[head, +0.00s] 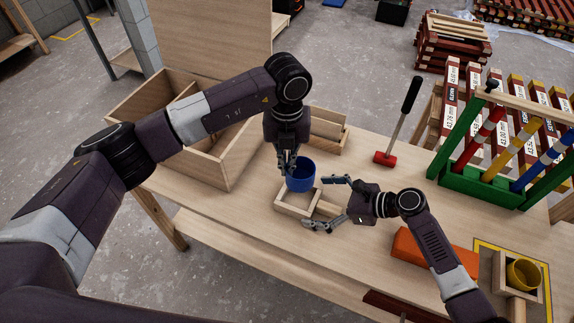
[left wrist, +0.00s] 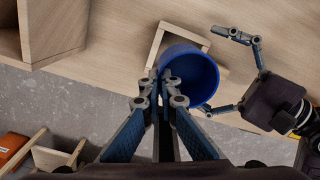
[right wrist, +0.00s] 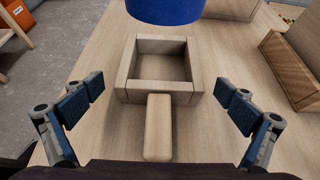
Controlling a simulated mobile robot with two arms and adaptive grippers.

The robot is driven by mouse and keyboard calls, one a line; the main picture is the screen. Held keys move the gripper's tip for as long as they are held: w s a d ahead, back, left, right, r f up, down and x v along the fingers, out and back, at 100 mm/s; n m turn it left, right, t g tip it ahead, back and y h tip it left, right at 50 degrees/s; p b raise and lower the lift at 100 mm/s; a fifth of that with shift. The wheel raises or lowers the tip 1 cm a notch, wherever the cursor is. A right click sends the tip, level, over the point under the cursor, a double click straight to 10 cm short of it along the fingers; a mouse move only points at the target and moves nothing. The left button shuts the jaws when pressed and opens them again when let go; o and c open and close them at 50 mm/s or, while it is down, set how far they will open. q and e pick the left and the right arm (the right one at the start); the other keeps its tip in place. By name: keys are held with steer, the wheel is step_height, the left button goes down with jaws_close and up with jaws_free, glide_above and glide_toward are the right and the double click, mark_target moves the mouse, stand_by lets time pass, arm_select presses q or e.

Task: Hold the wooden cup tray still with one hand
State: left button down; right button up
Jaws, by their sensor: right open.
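The wooden cup tray (head: 292,208) is a small square frame on the workbench with a short handle (right wrist: 157,128) pointing toward my right gripper. My right gripper (head: 327,203) is open, with one finger on either side of the handle and a gap on both sides. In the right wrist view the tray (right wrist: 125,85) looks empty. My left gripper (head: 290,165) is shut on the wall of a blue cup (head: 300,180). The cup also shows in the left wrist view (left wrist: 195,78). It appears held above the tray's far side.
A second wooden tray (head: 498,272) with a yellow cup (head: 523,274) stands at the right. An orange block (head: 420,248), a red-headed mallet (head: 385,159) and a green rack (head: 480,187) are nearby. A large wooden box (head: 222,172) stands at the left.

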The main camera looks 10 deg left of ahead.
steer(key=v, duration=1.2)
stand_by(0.4)
